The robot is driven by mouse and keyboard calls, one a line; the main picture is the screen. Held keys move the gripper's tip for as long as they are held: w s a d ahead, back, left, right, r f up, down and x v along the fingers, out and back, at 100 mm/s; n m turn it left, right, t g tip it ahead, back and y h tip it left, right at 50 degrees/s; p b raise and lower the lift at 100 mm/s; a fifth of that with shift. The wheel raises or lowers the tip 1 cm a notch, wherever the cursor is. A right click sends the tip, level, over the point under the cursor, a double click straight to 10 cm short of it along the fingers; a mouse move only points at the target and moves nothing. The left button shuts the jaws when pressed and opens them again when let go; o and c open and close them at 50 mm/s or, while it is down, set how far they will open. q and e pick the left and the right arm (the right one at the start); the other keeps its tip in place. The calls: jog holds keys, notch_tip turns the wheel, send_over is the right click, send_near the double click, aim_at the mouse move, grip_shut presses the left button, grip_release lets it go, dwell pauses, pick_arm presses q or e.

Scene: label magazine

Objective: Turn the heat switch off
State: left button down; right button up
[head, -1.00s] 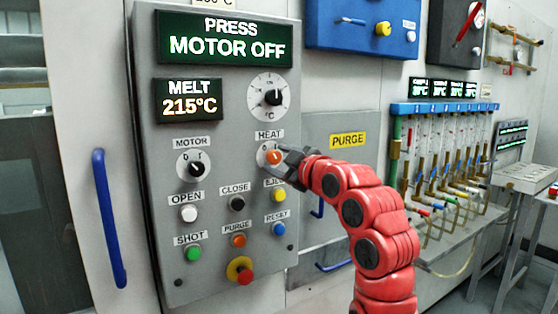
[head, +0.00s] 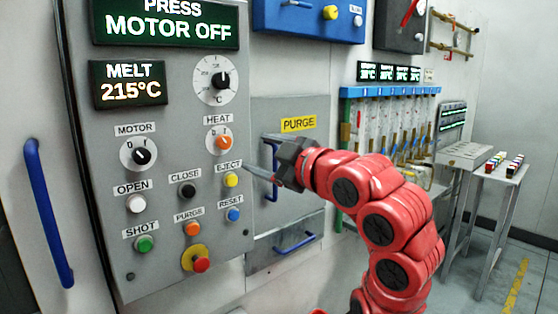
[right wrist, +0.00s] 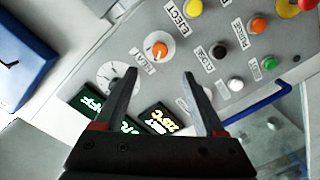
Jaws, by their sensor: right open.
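The heat switch (head: 221,141) is an orange knob on a round white dial under the HEAT label, on the grey control panel (head: 205,265). It also shows in the right wrist view (right wrist: 159,49), just beyond the fingertips. I cannot make out for sure whether its pointer is at 0 or I. My right gripper (head: 260,174) is near the panel's right edge, to the right of and below the heat switch, apart from it. In the right wrist view its two fingers (right wrist: 160,75) are spread with nothing between them. My left gripper is not in view.
The black motor switch (head: 142,155) is left of the heat switch. The yellow eject button (head: 231,180) and several other buttons sit below. The melt display (head: 130,83) reads 215°C. A blue handle (head: 48,212) is at the left, a purge door (head: 290,110) at the right.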

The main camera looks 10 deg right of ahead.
jog(key=v, duration=0.5)
